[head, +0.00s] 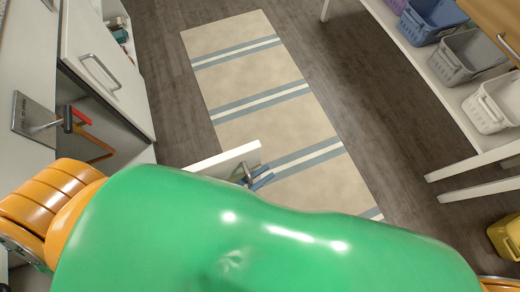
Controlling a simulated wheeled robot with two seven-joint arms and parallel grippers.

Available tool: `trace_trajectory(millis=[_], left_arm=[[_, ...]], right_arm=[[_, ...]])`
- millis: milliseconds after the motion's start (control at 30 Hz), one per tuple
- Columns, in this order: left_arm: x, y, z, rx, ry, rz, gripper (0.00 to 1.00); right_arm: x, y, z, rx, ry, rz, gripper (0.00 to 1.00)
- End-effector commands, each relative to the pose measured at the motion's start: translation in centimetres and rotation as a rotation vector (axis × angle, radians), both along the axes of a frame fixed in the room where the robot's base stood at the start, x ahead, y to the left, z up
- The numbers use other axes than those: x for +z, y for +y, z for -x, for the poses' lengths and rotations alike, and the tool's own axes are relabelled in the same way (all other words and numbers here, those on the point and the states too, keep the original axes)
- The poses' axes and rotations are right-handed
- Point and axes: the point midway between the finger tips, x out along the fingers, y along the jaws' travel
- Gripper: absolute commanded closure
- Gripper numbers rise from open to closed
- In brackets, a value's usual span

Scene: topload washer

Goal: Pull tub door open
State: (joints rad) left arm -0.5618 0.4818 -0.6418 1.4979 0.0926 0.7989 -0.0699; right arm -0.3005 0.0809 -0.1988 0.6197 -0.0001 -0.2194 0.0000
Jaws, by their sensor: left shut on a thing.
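A white panel (222,159), which looks like the tub door, shows edge-on in the middle of the head view, just above my large green arm link. Its lower part is hidden behind that link. A small dark metal handle (244,172) is at its right end. My left gripper (257,179) is mostly hidden by the green link; only small grey-blue parts show at the handle, and it is shut on the handle. The washer body cannot be made out. My right gripper is not in view.
A striped rug (240,63) lies on the dark wood floor. A white shelf with baskets (465,57) is at right. A yellow container (506,236) stands lower right.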

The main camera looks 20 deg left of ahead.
Motion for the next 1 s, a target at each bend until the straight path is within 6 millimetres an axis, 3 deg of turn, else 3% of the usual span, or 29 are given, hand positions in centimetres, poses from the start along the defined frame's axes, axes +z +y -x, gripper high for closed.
trace_trajectory(millis=[367, 400, 433, 733, 1000], left_arm=[[0.0, 0.0, 0.1, -0.002, 0.001, 0.001, 1.00], [0.0, 0.0, 0.1, -0.002, 0.001, 0.001, 0.75], [0.0, 0.0, 0.1, -0.001, 0.001, 0.001, 0.73], [-0.1, 0.2, 0.3, -0.001, 0.002, -0.001, 0.73], [-0.3, 3.7, 4.4, -0.002, 0.005, -0.003, 0.73]], right_arm=[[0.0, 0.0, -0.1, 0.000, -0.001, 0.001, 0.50], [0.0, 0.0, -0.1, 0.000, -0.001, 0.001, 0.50], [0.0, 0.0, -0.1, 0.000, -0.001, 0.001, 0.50], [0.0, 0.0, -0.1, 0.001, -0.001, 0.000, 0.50], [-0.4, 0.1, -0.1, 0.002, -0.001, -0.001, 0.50]])
